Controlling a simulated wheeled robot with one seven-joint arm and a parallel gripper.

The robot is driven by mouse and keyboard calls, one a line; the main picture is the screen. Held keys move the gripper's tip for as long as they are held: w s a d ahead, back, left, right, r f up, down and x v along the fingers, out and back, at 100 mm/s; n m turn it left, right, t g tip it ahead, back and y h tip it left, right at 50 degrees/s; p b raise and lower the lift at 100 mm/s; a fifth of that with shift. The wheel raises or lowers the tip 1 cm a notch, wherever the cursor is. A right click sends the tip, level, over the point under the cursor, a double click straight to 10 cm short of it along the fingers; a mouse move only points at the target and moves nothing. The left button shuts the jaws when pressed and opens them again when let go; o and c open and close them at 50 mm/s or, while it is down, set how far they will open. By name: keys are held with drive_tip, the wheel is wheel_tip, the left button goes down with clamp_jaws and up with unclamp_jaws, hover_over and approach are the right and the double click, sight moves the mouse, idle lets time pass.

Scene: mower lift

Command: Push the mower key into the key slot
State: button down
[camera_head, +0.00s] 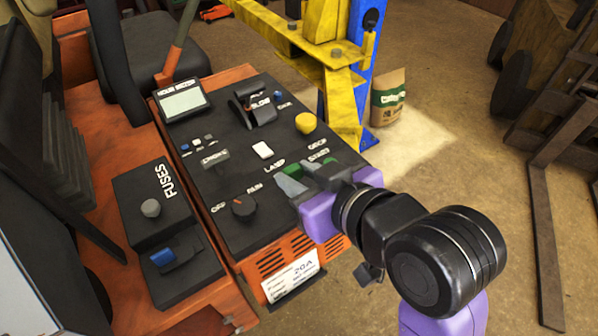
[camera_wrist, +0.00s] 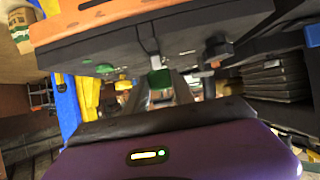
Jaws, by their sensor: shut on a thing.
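The mower key has a green head (camera_wrist: 159,78) and a grey shaft that points at the black control panel (camera_wrist: 190,50) in the wrist view. In the head view a little of its green (camera_head: 295,171) shows between the fingertips. My gripper (camera_head: 304,181) is shut on the key, low over the panel's right front part; its fingers also show in the wrist view (camera_wrist: 161,92). The key slot is hidden behind the gripper and key. I cannot tell whether the key's tip touches or enters it.
Close by stand a black OFF/RUN knob (camera_head: 244,208), a white lamp switch (camera_head: 263,150) and a yellow button (camera_head: 305,123). A fuse box (camera_head: 150,205) lies to the left. The yellow lift arm (camera_head: 340,90) and blue post (camera_head: 367,70) rise behind.

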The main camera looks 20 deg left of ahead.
drive_tip(key=shift+f+b, duration=0.85)
drive_tip(key=shift+f, duration=0.4)
idle(0.4)
drive_tip(key=c, duration=1)
unclamp_jaws()
drive_tip(key=v, duration=0.7)
drive_tip(key=shift+s+d+r+b, duration=0.15)
drive_tip(key=shift+s+d+b, duration=0.05)
drive_tip(key=shift+d+b, duration=0.15)
